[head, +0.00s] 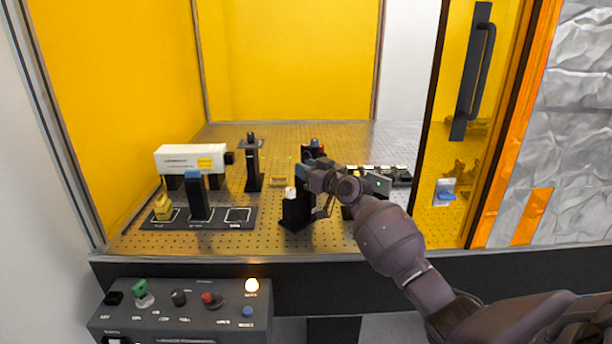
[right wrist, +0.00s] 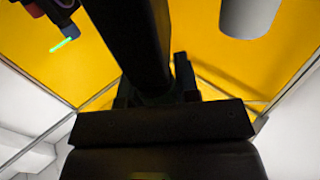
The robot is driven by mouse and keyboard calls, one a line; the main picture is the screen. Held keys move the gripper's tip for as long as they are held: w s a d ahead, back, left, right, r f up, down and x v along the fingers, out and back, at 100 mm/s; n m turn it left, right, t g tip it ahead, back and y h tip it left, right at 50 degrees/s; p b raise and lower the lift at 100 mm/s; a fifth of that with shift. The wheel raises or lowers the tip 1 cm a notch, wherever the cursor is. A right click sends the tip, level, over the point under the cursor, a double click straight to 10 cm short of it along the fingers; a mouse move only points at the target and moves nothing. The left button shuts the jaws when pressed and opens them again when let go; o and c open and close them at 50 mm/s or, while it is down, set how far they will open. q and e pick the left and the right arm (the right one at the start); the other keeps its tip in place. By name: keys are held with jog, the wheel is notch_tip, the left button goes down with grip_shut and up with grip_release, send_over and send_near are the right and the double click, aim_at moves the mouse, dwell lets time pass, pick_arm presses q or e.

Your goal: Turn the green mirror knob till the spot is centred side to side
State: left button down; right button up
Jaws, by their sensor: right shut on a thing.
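My right gripper (head: 318,180) reaches in from the right and is shut at a dark mirror mount (head: 314,148) with red and blue parts on top. The green mirror knob is hidden by the gripper, between its fingers as far as I can tell. In the right wrist view a dark post fills the middle, and a bright green streak (right wrist: 64,43) shows beside a red and blue part at the upper left. A small dark screen (head: 380,184) stands right of the gripper, partly behind my arm, with a tiny green spot near its middle. My left gripper is not in view.
A white laser box (head: 190,158) stands at the left, a black post (head: 253,165) right of it. A tray (head: 184,221) holds a yellow piece and a blue-topped post. A control box (head: 180,312) sits in front. The sliding yellow door (head: 478,110) is at the right.

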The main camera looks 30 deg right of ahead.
jog(key=shift+r, duration=0.3)
jog(key=o, duration=0.7)
jog(key=shift+c, duration=0.2)
jog(key=shift+o, duration=1.3)
jog(key=shift+f, duration=0.25)
jog(key=shift+s, duration=0.1)
jog(key=s+d, duration=0.1)
jog(key=s, duration=0.9)
jog(key=shift+s+d, duration=0.25)
jog(key=shift+d, duration=0.1)
